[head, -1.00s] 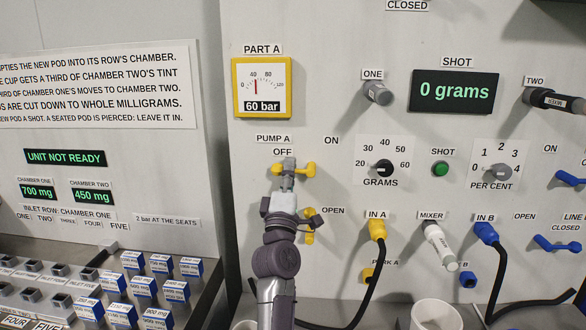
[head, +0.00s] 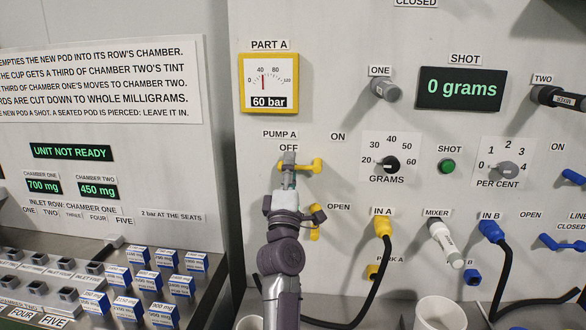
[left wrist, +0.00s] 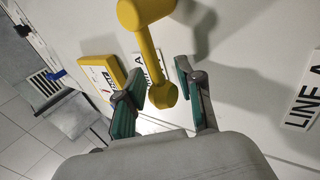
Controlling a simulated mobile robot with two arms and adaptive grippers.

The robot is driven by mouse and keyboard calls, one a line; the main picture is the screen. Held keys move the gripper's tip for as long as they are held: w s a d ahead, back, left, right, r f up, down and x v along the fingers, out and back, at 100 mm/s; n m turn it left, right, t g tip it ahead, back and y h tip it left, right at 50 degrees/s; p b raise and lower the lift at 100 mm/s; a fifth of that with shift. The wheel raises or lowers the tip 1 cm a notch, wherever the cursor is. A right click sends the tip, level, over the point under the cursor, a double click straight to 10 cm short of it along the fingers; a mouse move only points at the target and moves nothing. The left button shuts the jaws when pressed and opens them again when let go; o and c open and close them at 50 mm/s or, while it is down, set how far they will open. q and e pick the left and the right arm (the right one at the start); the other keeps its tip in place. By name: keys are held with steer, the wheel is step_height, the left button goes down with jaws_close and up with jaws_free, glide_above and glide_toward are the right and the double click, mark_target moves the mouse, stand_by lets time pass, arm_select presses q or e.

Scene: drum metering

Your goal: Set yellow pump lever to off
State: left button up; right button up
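The yellow pump lever (head: 306,166) is on the panel under the PUMP A and OFF labels. In the left wrist view the yellow lever (left wrist: 151,60) runs down between the two fingers of my left gripper (left wrist: 162,95). The fingers are apart, with a visible gap on each side of its end. My right gripper is not in view.
The PART A gauge (head: 269,82) reads 60 bar above the lever. Another yellow handle (head: 315,235) is just below, by the OPEN label, partly behind my gripper. A yellow plug with a black hose (head: 382,224) is at right. A white cup (head: 440,315) stands below.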

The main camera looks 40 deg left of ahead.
arm_select(q)
steer(key=shift+d, duration=0.2)
steer(key=v, duration=0.7)
steer(key=shift+s, duration=0.2)
steer(key=shift+f, duration=0.2)
